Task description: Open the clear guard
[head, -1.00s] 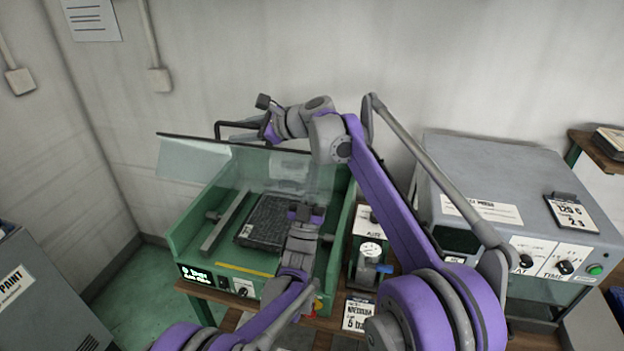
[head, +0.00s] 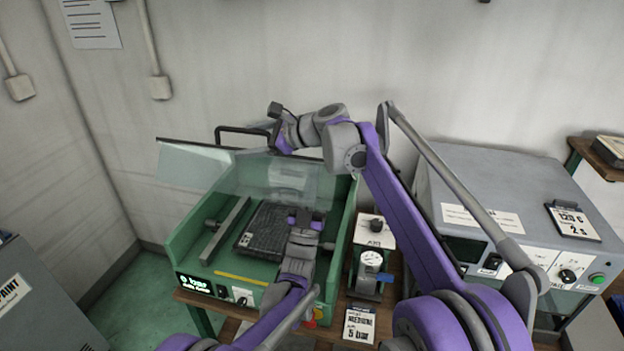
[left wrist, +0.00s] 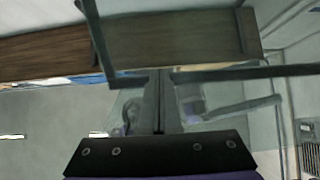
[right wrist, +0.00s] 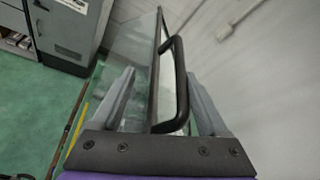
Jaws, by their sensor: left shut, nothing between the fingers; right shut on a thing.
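The clear guard (head: 190,165) is a see-through panel with a dark top edge. It stands raised at a tilt over the green box (head: 345,225). Its black bar handle (head: 243,128) sticks up at the edge. My right gripper (head: 277,137) is at the handle's right end. In the right wrist view the handle (right wrist: 182,90) lies between the fingers, and the gripper is shut on it. My left gripper (head: 304,215) is shut and empty, low over the box by a dark panel (head: 265,230). In the left wrist view its fingers (left wrist: 158,100) meet.
A gauge unit (head: 370,262) and sign card (head: 360,322) stand right of the box. A grey press (head: 490,165) is further right. My right arm crosses above them. A grey cabinet (head: 35,305) is at the lower left. The wall is close behind the box.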

